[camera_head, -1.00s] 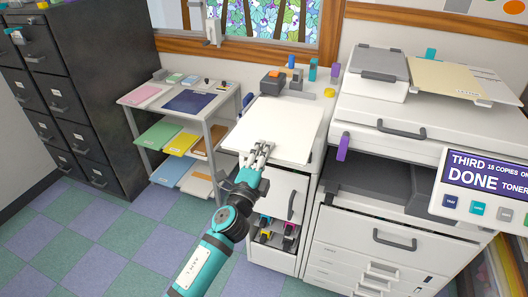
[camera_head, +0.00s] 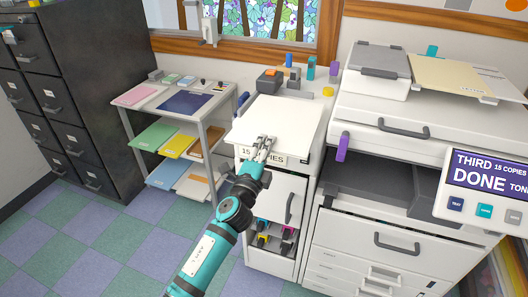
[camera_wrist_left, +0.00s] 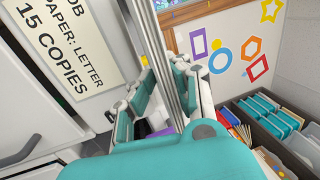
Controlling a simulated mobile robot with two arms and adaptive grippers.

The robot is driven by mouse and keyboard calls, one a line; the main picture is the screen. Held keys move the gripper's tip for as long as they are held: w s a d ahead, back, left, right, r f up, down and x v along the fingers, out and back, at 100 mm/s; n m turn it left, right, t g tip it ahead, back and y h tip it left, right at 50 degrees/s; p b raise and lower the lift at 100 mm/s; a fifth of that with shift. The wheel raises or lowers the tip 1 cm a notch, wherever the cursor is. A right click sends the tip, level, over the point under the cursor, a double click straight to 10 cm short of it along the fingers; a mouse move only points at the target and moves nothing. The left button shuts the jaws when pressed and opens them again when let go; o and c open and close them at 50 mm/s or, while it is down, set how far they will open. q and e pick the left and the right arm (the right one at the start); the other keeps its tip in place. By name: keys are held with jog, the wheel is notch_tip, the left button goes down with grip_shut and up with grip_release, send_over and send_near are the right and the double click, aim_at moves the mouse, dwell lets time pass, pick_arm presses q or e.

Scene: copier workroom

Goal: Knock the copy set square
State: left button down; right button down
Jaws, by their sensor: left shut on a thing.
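The copy set (camera_head: 278,120) is a white stack of sheets over the top of the small white cabinet. My left gripper (camera_head: 262,146) is shut on its front edge. In the left wrist view the stack (camera_wrist_left: 172,45) shows edge-on as thin grey-white layers between the fingers (camera_wrist_left: 170,105). I cannot tell whether the stack touches the cabinet top, nor how even its sheets are. My right gripper is not in view.
The cabinet front carries a label reading 15 copies (camera_head: 262,157). The copier (camera_head: 400,150) stands close on the right, its screen (camera_head: 490,185) reading done. A grey shelf cart (camera_head: 228,92) stands left. A stapler-like device (camera_head: 270,80) and small items sit behind the stack.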

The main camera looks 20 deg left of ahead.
pick_arm(q)
jog(key=w+f+b, duration=0.1)
jog(key=w+b, duration=0.1)
jog(key=w, duration=0.1)
jog(key=shift+f, duration=0.4)
jog(key=c, duration=1.3)
grip_release()
jog(key=shift+o, duration=0.2)
jog(key=v, duration=1.2)
